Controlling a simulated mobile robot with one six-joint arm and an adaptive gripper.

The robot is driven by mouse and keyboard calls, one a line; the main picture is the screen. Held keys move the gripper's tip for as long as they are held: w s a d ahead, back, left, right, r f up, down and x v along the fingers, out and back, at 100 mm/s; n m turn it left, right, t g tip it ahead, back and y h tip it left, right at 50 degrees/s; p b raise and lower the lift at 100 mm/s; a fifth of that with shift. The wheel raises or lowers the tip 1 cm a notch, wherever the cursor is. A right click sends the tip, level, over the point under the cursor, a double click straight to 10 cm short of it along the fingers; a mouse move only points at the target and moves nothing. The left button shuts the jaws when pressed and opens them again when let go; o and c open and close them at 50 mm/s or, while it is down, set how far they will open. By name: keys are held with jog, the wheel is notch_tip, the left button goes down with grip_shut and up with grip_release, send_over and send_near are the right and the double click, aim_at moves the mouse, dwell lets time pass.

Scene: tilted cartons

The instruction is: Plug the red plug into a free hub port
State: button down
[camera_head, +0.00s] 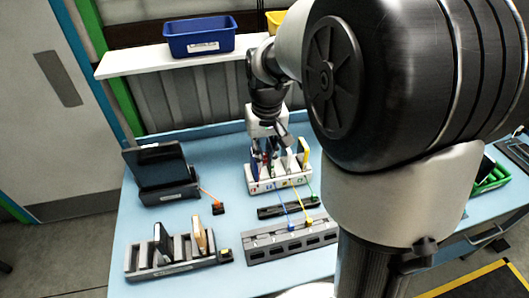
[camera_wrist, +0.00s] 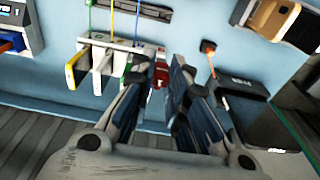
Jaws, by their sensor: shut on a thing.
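My gripper (camera_wrist: 160,82) points down at the rear side of a white slotted holder (camera_head: 280,184). Its fingers are shut around a small red piece, which I take to be the red plug (camera_wrist: 160,73); its shape is partly hidden by the fingers. In the head view my arm hides most of the gripper. A grey hub (camera_head: 292,240) with a row of ports lies at the front of the table. A green-ended cable (camera_head: 314,196) ends near a black strip.
The black strip (camera_head: 285,211) lies between holder and hub. A dark tablet dock (camera_head: 165,189) and a small orange-topped block (camera_head: 218,208) stand left. A grey slotted rack (camera_head: 180,262) is front left. A shelf (camera_head: 130,62) with a blue bin (camera_head: 199,37) is behind.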

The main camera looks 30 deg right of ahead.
jog(key=shift+f, duration=0.15)
notch_tip(320, 180, down, 16)
jog(key=b, duration=1.1)
jog(key=shift+r, duration=0.2)
dwell(0.9)
jog(key=shift+s, duration=0.1)
jog(key=s+a, duration=0.2)
jog(key=s, duration=0.7)
dwell(1.1)
jog(key=shift+s, duration=0.1)
dwell(0.4)
jog(key=shift+f+b, duration=2.1)
jog(key=shift+f, duration=0.4)
jog(key=shift+f, duration=0.15)
